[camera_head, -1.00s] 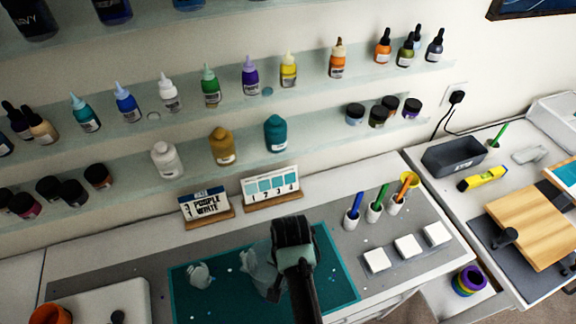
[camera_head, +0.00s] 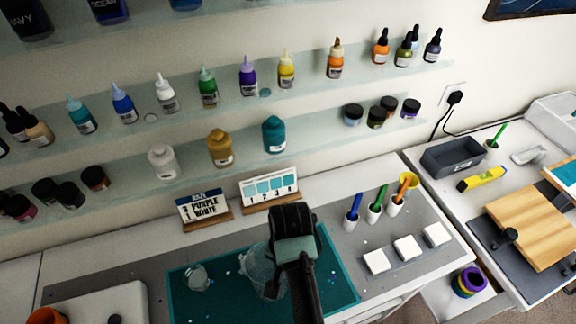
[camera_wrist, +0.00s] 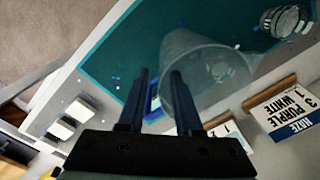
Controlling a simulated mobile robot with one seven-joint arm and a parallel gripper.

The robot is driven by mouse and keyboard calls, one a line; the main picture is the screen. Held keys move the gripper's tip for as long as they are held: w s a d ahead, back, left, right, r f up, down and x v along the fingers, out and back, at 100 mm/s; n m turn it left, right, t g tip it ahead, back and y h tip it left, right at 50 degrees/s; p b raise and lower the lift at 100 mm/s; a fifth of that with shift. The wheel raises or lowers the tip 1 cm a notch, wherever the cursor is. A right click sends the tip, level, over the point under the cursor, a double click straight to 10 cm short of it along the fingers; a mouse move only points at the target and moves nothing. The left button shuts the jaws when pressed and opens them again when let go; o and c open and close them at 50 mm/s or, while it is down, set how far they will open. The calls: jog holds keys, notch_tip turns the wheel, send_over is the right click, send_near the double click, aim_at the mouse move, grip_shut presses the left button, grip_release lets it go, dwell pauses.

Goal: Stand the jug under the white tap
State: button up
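The clear jug (camera_head: 257,266) stands on the teal mat (camera_head: 338,281), partly hidden behind my gripper. In the wrist view the jug (camera_wrist: 205,78) is tilted in the picture, with its see-through wall beside and behind the right finger. My gripper (camera_wrist: 158,75) points down at the jug, its fingers a small gap apart. A blue and white edge shows in the gap; I cannot tell whether the fingers press on the jug's handle. The white tap (camera_head: 162,162), a white bottle-shaped dispenser, is on the lower shelf, left of the mustard one (camera_head: 220,148) and teal one (camera_head: 274,134).
A small clear cup (camera_head: 198,278) stands on the mat left of the jug. A recipe card (camera_head: 204,206) and a swatch card (camera_head: 269,187) stand behind. Pen cups (camera_head: 374,212) and white blocks (camera_head: 407,248) are to the right.

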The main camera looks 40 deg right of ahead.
notch_tip(320, 180, up, 8)
jog(key=p, duration=0.1)
jog(key=shift+p, duration=0.3)
jog(key=shift+f, duration=0.1)
